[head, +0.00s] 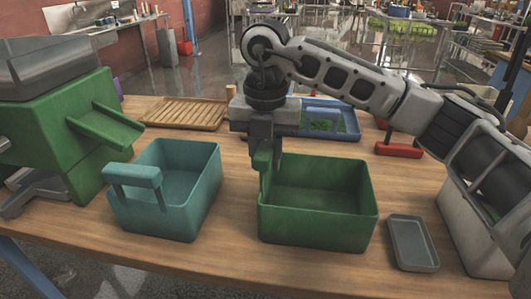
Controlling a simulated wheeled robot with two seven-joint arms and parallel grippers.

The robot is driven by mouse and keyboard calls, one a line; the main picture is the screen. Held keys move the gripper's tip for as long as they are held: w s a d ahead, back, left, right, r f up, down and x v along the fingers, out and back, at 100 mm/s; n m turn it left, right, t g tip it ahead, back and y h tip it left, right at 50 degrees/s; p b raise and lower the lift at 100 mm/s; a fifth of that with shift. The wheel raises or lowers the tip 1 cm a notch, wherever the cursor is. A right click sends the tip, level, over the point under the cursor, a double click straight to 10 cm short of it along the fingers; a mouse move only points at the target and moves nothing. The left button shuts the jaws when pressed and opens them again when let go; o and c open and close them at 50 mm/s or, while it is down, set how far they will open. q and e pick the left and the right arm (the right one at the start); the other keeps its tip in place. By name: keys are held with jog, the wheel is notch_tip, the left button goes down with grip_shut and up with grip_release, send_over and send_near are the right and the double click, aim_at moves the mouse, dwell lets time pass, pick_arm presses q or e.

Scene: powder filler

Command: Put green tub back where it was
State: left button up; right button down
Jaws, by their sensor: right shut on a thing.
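The green tub (318,226) stands on the wooden table, right of the middle. It looks empty inside and upright. My right gripper (265,160) points down at the tub's left side and is shut on a green part there, which looks like its handle. The jaws hide part of that handle. I cannot tell whether the tub's bottom touches the table or hangs just above it. My left gripper does not show.
A teal tub (180,210) with a handle stands left of the green tub. A green machine (70,130) with a chute is at the left. A small grey tray (413,243) lies at the right. A wooden rack (185,113), blue tray (335,133) and red-handled tool (398,150) lie behind.

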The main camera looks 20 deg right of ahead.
jog(key=c, duration=1.2)
grip_release()
jog(key=shift+o, duration=0.2)
jog(key=shift+r, duration=0.1)
notch_tip(320, 180, up, 11)
jog(key=shift+f+p, duration=0.2)
jog(key=shift+p, duration=0.1)
jog(key=shift+r, duration=0.6)
